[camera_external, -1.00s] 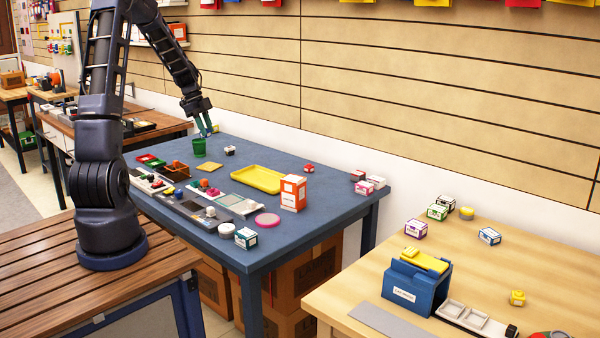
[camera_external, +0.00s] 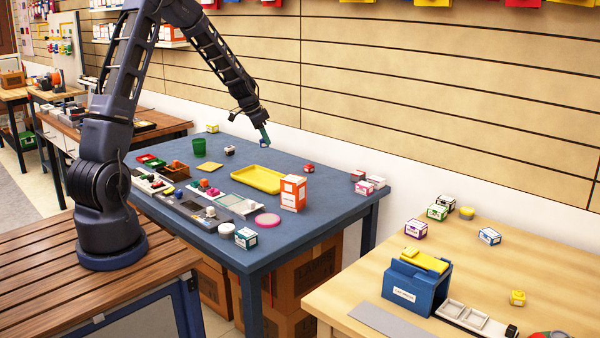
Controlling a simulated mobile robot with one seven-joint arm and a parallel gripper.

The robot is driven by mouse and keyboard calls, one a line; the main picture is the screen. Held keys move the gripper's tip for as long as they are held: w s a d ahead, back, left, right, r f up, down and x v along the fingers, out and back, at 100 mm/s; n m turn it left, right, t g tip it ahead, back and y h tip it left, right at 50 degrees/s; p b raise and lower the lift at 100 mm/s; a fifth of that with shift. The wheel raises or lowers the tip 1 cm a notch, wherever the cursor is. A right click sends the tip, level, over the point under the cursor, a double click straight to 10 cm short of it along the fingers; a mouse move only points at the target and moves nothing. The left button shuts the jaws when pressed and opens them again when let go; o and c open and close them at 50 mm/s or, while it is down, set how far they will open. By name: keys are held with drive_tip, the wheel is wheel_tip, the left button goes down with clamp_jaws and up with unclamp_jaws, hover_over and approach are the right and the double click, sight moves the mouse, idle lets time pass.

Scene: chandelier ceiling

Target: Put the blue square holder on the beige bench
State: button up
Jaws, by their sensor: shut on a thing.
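My gripper (camera_external: 264,137) is in the air above the far part of the blue table, behind the yellow tray. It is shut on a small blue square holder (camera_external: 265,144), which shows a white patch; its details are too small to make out. The holder appears clear of the table top. The beige bench (camera_external: 365,284) stands at the lower right, well away from my gripper. A larger blue box (camera_external: 409,290) with a white label and a yellow top stands on that bench.
On the blue table (camera_external: 318,222) are a yellow tray (camera_external: 257,179), an orange-white box (camera_external: 293,193), a green cup (camera_external: 199,147) and a yellow box (camera_external: 212,128). A gap separates table and bench. Small boxes (camera_external: 437,212) line the bench's back; its left middle is bare.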

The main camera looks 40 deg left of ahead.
drive_tip(key=w+d+f+n+y, duration=0.1)
drive_tip(key=w+d+n, duration=0.2)
drive_tip(key=d, duration=0.6)
drive_tip(key=shift+w+d+t, duration=0.3)
drive_tip(key=shift+w+d, duration=0.1)
drive_tip(key=shift+w, duration=0.1)
